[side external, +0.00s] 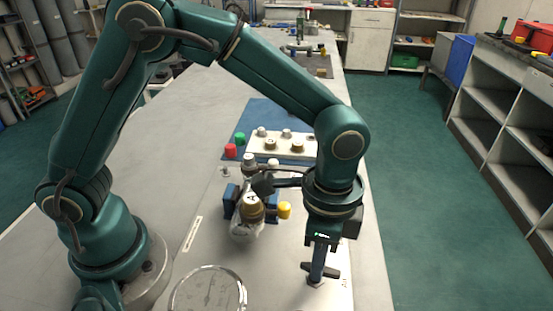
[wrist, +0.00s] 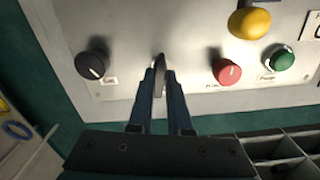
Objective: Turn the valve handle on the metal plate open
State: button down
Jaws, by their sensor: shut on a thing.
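The valve handle (side external: 332,271) shows in the side view as a dark crossbar low on the right part of the pale metal plate (side external: 275,275). In the wrist view the handle (wrist: 159,66) is a thin upright piece, seen nearly edge-on, standing on the plate (wrist: 130,30). My gripper (side external: 318,270) points down over the handle. In the wrist view its two blue fingers (wrist: 164,80) are shut on the handle, one on each side. The lower part of the handle is partly hidden by the fingers, and its exact turn angle is hard to tell.
In the wrist view a black knob (wrist: 91,65) stands left of the handle; red (wrist: 227,72), green (wrist: 280,57) and yellow (wrist: 250,22) knobs stand right. In the side view a round gauge (side external: 208,292) and a clamped brown-topped part (side external: 250,208) are left of my gripper.

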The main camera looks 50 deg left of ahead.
jog(key=shift+d, duration=0.1)
dwell(0.5)
jog(key=c, duration=0.8)
grip_release()
jog(key=shift+c, duration=0.2)
jog(key=shift+r, duration=0.1)
jog(key=shift+r, duration=2.5)
